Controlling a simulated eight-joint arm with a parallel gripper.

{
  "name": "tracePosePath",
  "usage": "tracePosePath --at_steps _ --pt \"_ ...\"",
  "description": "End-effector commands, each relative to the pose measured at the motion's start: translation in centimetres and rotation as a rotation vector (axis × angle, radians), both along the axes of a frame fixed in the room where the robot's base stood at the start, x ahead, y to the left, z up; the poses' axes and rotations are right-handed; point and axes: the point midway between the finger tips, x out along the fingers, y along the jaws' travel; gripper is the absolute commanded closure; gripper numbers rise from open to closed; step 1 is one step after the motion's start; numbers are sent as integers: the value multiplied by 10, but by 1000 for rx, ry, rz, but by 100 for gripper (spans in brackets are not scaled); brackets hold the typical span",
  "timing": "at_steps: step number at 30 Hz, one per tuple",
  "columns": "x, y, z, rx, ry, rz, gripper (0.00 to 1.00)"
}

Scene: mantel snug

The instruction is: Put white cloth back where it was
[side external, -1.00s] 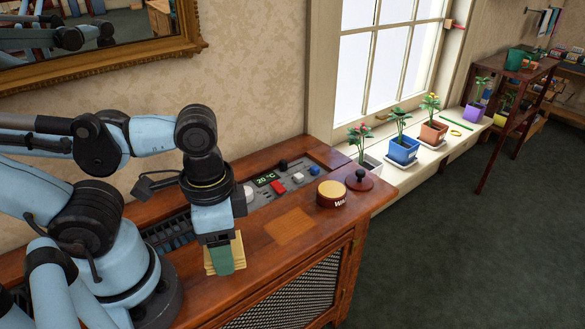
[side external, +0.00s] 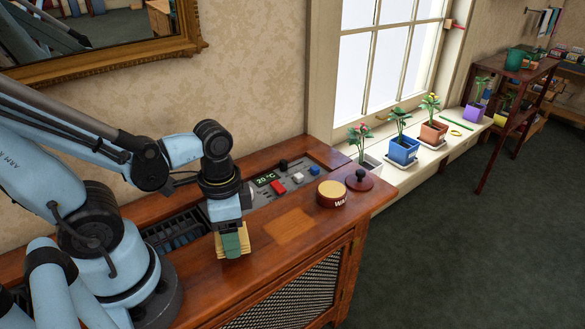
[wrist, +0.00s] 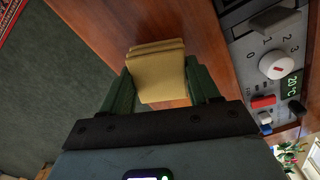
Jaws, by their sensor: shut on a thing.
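My gripper (side external: 232,246) is over the wooden cabinet top (side external: 268,262), pointing down. It is shut on a folded yellow cloth (wrist: 158,74). In the wrist view, my gripper's green fingers (wrist: 158,88) are on either side of the cloth, which looks like several stacked layers. In the side view a strip of it shows beside the fingers. I cannot tell whether the cloth touches the wood. The cloth I hold looks yellow, not white; I make out no white cloth on the cabinet. A lighter bare patch (side external: 290,226) of wood lies to the right of my gripper.
A wax tin (side external: 331,195) and a dark-knobbed round lid (side external: 361,181) stand to the right. Behind the patch is a control panel (side external: 284,181) with knobs and a 20 °C display. Potted plants (side external: 403,150) line the windowsill. A slotted grille (side external: 180,229) is left.

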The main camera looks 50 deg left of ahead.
Motion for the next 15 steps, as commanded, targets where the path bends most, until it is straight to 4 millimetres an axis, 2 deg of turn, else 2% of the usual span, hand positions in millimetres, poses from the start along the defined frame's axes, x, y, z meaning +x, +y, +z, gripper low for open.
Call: tracePosePath --at_steps 9,15 --pt "1 0 -23 0 0 0 64" --pt "0 0 -28 0 0 0 64"
